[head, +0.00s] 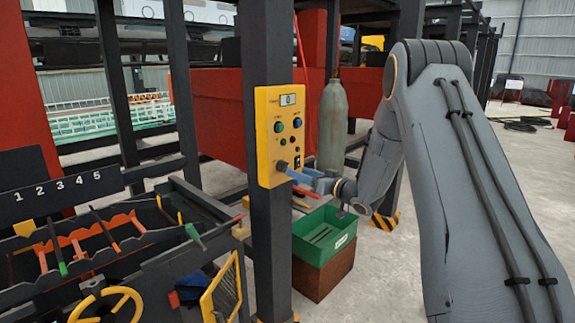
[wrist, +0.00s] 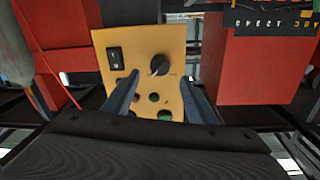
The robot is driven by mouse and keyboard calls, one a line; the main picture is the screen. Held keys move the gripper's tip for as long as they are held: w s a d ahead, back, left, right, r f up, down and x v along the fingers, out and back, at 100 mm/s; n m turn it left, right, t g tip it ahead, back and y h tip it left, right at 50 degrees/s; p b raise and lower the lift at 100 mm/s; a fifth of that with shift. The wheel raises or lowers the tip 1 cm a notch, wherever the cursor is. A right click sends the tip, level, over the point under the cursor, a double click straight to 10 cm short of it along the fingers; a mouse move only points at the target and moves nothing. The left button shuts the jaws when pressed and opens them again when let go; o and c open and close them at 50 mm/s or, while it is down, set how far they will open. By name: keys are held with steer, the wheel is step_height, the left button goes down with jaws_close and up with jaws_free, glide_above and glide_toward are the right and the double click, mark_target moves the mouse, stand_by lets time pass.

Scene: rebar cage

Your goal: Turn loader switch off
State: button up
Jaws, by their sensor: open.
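The yellow control panel (head: 266,140) is mounted on a dark upright post. Its small display (head: 287,100) reads 0. A black rotary knob (head: 282,166) sits low on the panel, with a black rocker switch (head: 297,162) beside it. Which one is the loader switch I cannot read. My gripper (head: 299,177) is open, its blue fingers close to the lower part of the panel. In the wrist view the panel appears upside down. There the knob (wrist: 160,65) lies between the tips of my open gripper (wrist: 159,76), and the rocker (wrist: 115,57) is left of them. Contact cannot be told.
A green crate (head: 325,237) stands on a brown block below my gripper. A grey gas cylinder (head: 332,125) stands behind. At left are a numbered rack (head: 60,185) and a yellow handwheel (head: 105,305). Open floor lies to the right.

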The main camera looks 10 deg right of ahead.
mark_target(283, 167)
steer(key=p+x, duration=0.2)
steer(key=x, duration=0.5)
steer(key=shift+w, duration=0.1)
steer(key=c, duration=1.1)
steer(key=shift+o, duration=0.2)
